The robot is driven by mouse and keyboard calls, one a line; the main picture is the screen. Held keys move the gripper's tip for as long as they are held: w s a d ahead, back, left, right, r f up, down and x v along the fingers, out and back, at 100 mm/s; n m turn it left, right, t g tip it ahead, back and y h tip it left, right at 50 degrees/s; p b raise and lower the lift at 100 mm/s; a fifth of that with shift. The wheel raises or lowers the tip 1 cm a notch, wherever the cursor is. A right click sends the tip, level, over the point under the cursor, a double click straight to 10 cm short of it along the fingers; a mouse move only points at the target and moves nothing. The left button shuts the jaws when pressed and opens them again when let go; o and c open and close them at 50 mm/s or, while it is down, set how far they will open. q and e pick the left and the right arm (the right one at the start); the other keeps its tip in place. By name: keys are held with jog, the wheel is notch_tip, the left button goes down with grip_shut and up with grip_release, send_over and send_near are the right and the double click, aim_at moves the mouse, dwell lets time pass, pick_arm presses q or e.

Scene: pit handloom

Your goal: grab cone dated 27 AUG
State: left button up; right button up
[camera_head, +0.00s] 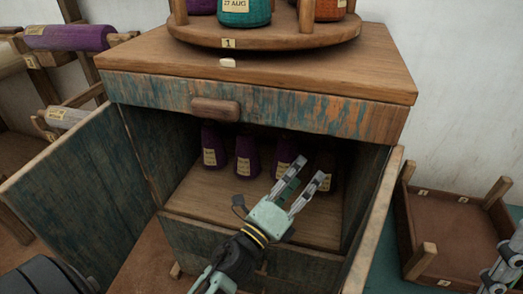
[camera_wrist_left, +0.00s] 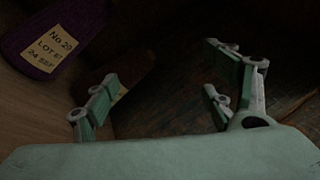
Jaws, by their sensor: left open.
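A teal cone (camera_head: 243,11) with a label reading 27 AUG stands on the round wooden turntable (camera_head: 262,41) on top of the cabinet; its top is cut off by the frame. My left gripper (camera_head: 310,172) is below it, reaching into the open cabinet, open with nothing seen between its fingers. It also shows in the left wrist view (camera_wrist_left: 165,88). Purple cones (camera_head: 213,148) stand in the cabinet, with a darker brown cone (camera_head: 326,163) behind the gripper. In the wrist view, a purple cone (camera_wrist_left: 45,40) reads 24 SEP. Part of my right gripper (camera_head: 503,265) shows at the right edge.
The cabinet doors (camera_head: 75,195) stand open on both sides of the left arm. A drawer front with a wooden handle (camera_head: 215,109) lies above the opening. An empty wooden tray (camera_head: 455,235) is at the right. A rack with purple yarn (camera_head: 68,37) is at the left.

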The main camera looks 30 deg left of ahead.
aim_at(246, 147)
pick_arm(q)
jog(key=w+a+f+m+y, duration=0.1)
jog(key=a+y, duration=0.1)
jog(key=a, duration=0.1)
jog(key=a+f+m+g+y, duration=0.1)
jog(key=a+f+y, duration=0.1)
jog(key=a, duration=0.1)
jog(key=w+a+f+m+y, duration=0.1)
jog(key=a+f+y, duration=0.1)
jog(key=a, duration=0.1)
jog(key=shift+w+a+y+p, duration=0.3)
jog(key=shift+w+a, duration=0.05)
jog(key=shift+a, duration=0.05)
jog(key=a+m+y, duration=0.1)
jog(key=a, duration=0.1)
jog(key=a+m+g+y, duration=0.1)
jog(key=a+y, duration=0.1)
jog(key=a, duration=0.1)
jog(key=s+a+f+y, duration=0.1)
jog(key=a+y, duration=0.1)
jog(key=a, duration=0.1)
jog(key=shift+f+m+g, duration=0.1)
jog(key=shift+m+g, duration=0.2)
jog(key=shift+m, duration=0.1)
jog(key=shift+w+a+y, duration=0.2)
jog(key=shift+y, duration=0.2)
jog(key=x, duration=0.7)
jog(key=shift+w+d+r, duration=0.15)
jog(key=shift+w+r, duration=0.1)
jog(key=shift+c, duration=0.4)
